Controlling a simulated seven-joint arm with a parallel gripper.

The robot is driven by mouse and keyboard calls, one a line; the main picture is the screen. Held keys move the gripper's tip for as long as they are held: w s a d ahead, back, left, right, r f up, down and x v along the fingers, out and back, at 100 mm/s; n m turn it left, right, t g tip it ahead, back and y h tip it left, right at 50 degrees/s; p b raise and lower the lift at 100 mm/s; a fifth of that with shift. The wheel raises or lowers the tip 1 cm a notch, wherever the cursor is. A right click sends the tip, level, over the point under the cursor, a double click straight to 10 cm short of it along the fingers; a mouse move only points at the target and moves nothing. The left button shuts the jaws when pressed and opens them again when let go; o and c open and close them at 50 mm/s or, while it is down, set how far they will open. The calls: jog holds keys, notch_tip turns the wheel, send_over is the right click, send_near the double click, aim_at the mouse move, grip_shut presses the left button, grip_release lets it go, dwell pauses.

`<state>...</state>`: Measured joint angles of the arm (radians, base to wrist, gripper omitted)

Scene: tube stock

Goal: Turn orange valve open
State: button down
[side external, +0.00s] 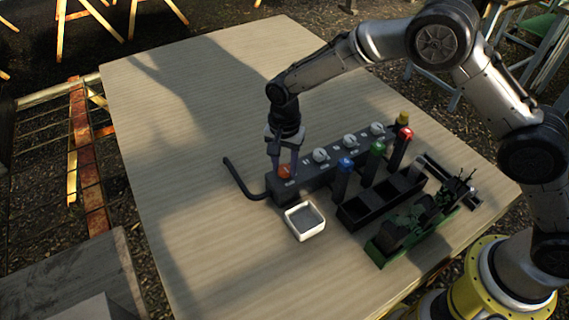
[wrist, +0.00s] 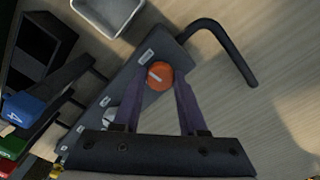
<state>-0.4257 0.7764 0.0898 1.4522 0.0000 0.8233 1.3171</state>
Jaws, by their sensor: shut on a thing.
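The orange valve (side external: 284,171) is a round knob at the left end of a dark manifold block (side external: 318,172). In the wrist view the orange valve (wrist: 159,76) shows a pale line across its top, set at a slant. My gripper (side external: 284,165) points down over the valve, and in the wrist view its two purple fingers (wrist: 158,82) stand on either side of the knob, shut on it. The sides of the knob are partly hidden by the fingers.
White-grey knobs (side external: 350,140) sit farther along the block. Blue (side external: 345,164), green (side external: 377,149) and red (side external: 405,134) capped tubes stand in front. A white square tray (side external: 304,221), black bin (side external: 372,205) and green device (side external: 410,232) are nearby. A bent black pipe (side external: 240,183) leaves the block's left end.

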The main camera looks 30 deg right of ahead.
aim_at(285, 168)
jog(key=n, duration=0.4)
jog(key=shift+r, duration=0.1)
jog(key=n, duration=0.4)
jog(key=shift+n, duration=0.3)
jog(key=n, duration=0.4)
jog(key=shift+n, duration=2.1)
jog(key=shift+c, duration=2.2)
grip_release()
notch_tip(285, 168, up, 14)
